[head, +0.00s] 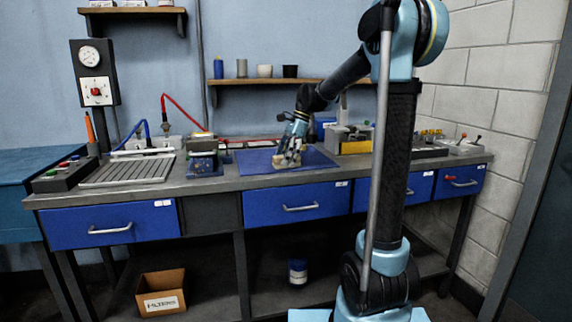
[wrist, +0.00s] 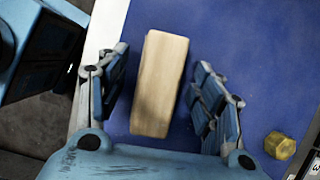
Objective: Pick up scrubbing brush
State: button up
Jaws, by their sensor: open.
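The scrubbing brush (wrist: 160,82) shows as a pale wooden block in the wrist view, lying on the blue mat (wrist: 255,60). In the head view a tan part of it (head: 281,163) shows under my fingers. My gripper (wrist: 161,84) is open, with one finger on each side of the block. A gap shows on both sides in the wrist view. In the head view my gripper (head: 287,158) is low over the mat (head: 317,160). The bristles are hidden, and the block's near end lies close to my palm.
A brass-coloured hexagonal piece (wrist: 279,145) lies right of my right finger. A dark blue device (head: 203,159) stands left of the mat, and a yellow-grey box (head: 350,138) stands behind it to the right. A shelf (head: 240,82) hangs above the workbench (head: 225,184).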

jog(key=shift+f, duration=0.25)
dwell(0.4)
jog(key=shift+s, duration=0.1)
jog(key=c, duration=1.2)
